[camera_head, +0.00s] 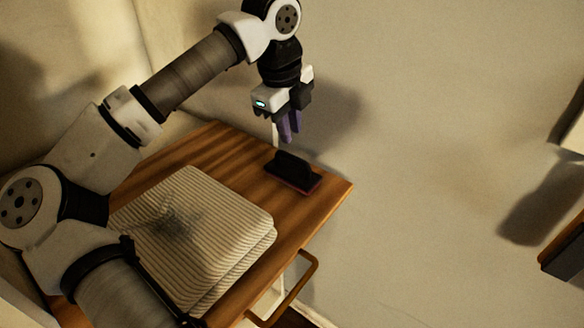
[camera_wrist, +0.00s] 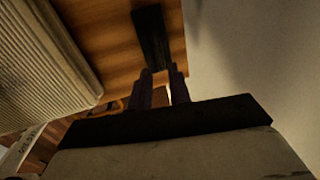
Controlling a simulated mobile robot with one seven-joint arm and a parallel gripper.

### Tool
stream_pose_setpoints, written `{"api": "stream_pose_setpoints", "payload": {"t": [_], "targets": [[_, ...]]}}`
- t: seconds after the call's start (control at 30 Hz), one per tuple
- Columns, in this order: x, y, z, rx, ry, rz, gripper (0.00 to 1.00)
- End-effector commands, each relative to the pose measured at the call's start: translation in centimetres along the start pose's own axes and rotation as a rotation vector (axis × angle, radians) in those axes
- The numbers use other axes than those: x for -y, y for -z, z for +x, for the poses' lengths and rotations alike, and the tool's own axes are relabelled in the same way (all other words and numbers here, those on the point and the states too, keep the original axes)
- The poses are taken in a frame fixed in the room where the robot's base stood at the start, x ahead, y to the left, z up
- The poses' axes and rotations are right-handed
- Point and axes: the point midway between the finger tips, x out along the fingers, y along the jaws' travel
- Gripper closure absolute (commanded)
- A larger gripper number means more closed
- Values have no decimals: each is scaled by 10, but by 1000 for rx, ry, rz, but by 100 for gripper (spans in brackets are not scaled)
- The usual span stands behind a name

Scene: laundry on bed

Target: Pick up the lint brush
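The lint brush (camera_head: 293,172) is a dark block with a raised handle and a reddish lower edge. It lies near the right end of the wooden table top, and it also shows as a dark bar in the wrist view (camera_wrist: 152,38). My gripper (camera_head: 290,136) hangs above the brush, pointing down, with its purple fingers apart from it. In the wrist view the two fingers (camera_wrist: 161,82) have a gap between them, with nothing held. The brush lies beyond the fingertips.
A folded striped cloth (camera_head: 215,215) with a dark stain lies on the wooden table (camera_head: 190,145), left of the brush. A wooden handle-like rail (camera_head: 308,283) sticks out at the table's front. A wall stands close beside the table. Dark furniture (camera_head: 566,255) shows at the right edge.

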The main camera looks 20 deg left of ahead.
Motion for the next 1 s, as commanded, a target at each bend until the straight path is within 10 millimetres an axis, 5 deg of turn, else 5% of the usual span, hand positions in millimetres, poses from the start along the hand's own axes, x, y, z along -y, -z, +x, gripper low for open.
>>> {"api": "stream_pose_setpoints", "payload": {"t": [0.7, 1.0], "targets": [[-3, -2, 84, -4, 1, 1, 81], [-3, -2, 92, 0, 1, 2, 81]]}}
